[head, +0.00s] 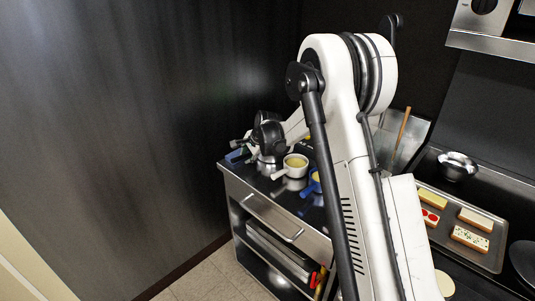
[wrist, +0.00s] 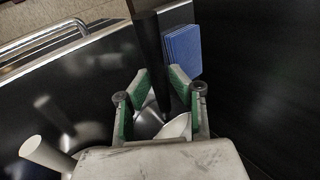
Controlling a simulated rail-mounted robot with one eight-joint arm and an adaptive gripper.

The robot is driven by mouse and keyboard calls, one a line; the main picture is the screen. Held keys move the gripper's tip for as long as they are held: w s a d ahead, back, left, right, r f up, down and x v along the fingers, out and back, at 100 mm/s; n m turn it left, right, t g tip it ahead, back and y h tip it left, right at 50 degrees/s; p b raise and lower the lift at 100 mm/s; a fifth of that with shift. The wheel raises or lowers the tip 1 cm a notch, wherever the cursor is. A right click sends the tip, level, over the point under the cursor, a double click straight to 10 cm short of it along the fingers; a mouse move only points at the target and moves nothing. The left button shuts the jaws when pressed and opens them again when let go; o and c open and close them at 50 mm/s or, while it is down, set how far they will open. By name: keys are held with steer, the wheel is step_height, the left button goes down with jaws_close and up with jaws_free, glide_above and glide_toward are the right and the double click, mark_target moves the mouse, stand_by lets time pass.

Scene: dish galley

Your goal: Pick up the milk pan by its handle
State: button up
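The milk pan's dark handle (wrist: 150,52) runs down between my fingertips in the wrist view. Part of a pale metal pan body (wrist: 174,127) shows below it, mostly hidden by my gripper. My gripper (wrist: 161,78) is open, with green-padded fingers on either side of the handle. A gap seems to show between the pads and the handle; contact cannot be told for sure. In the head view my gripper (head: 246,147) is low over the left end of the dark counter, and the pan there is mostly hidden behind my wrist.
A white pan with yellow contents (head: 295,164) and a blue pan (head: 316,179) stand close to the right on the counter (head: 282,195). A blue block (wrist: 183,50) lies beside the handle. A dark wall is at the left. A tray with food (head: 485,254) is at the right.

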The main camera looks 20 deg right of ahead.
jaws_close()
steer(key=shift+r, duration=0.15)
steer(key=shift+r, duration=0.2)
step_height(320, 180, up, 4)
steer(key=shift+f+b, duration=0.2)
steer(key=shift+b, duration=0.25)
steer(key=s+a+r+b, duration=0.1)
steer(key=s+a+r, duration=0.5)
steer(key=a, duration=0.3)
step_height(320, 180, up, 15)
steer(key=a+p, duration=0.1)
steer(key=p, duration=0.5)
steer(key=shift+f, duration=0.1)
